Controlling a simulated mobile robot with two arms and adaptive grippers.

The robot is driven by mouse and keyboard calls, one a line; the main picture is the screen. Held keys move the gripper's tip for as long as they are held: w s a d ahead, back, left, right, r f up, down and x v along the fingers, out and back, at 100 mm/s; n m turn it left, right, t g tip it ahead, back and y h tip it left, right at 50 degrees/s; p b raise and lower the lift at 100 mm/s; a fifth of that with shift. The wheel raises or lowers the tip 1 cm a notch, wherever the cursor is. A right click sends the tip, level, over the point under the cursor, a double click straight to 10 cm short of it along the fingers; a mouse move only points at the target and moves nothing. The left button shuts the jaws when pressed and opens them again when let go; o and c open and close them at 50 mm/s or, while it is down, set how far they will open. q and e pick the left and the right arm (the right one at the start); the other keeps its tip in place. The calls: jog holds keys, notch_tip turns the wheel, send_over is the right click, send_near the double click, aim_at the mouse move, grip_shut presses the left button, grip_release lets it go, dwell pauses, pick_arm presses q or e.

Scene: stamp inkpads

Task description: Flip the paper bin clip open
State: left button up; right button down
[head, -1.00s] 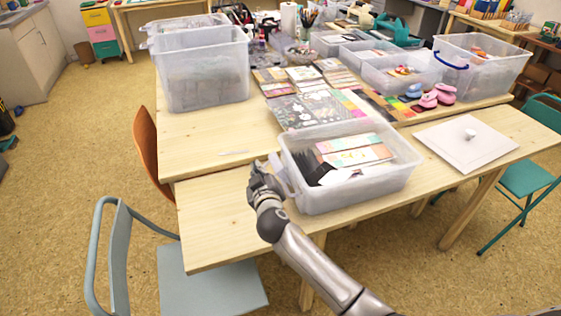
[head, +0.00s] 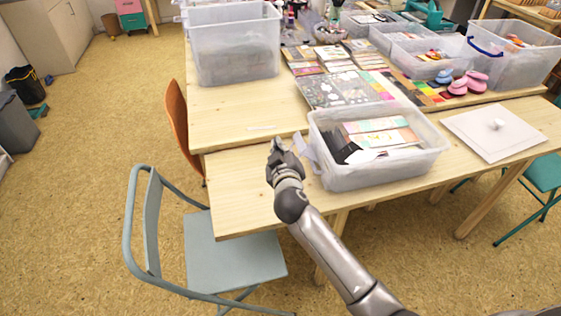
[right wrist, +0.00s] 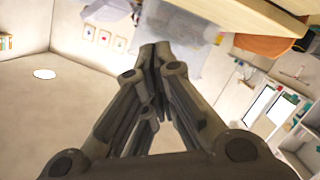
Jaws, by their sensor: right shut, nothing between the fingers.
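The paper bin (head: 385,173) is a clear plastic box holding papers and a dark bundle, open at the top, on the near wooden table. A pale translucent clip (head: 305,150) at its left end sticks out at an angle from the wall. My right gripper (head: 277,146) is just left of the clip, with a small gap between them in the head view. In the right wrist view its fingers (right wrist: 155,50) are together and empty. A translucent shape behind them is too blurred to name surely. My left gripper is not in view.
A white lid (head: 494,134) with a knob lies right of the bin. A larger clear bin (head: 235,50) stands at the back left. A grey-blue chair (head: 225,245) is close to the near edge. The tabletop left of the bin is mostly bare.

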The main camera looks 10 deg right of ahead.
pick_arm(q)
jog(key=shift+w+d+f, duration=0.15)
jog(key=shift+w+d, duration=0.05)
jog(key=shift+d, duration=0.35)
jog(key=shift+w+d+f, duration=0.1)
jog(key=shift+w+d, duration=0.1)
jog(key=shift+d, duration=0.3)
pick_arm(e)
jog(key=d+v, duration=0.1)
jog(key=v, duration=0.5)
jog(key=shift+s+a, duration=0.3)
jog(key=shift+a, duration=0.2)
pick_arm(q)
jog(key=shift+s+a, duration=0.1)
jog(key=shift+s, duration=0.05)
pick_arm(e)
jog(key=shift+f, duration=0.1)
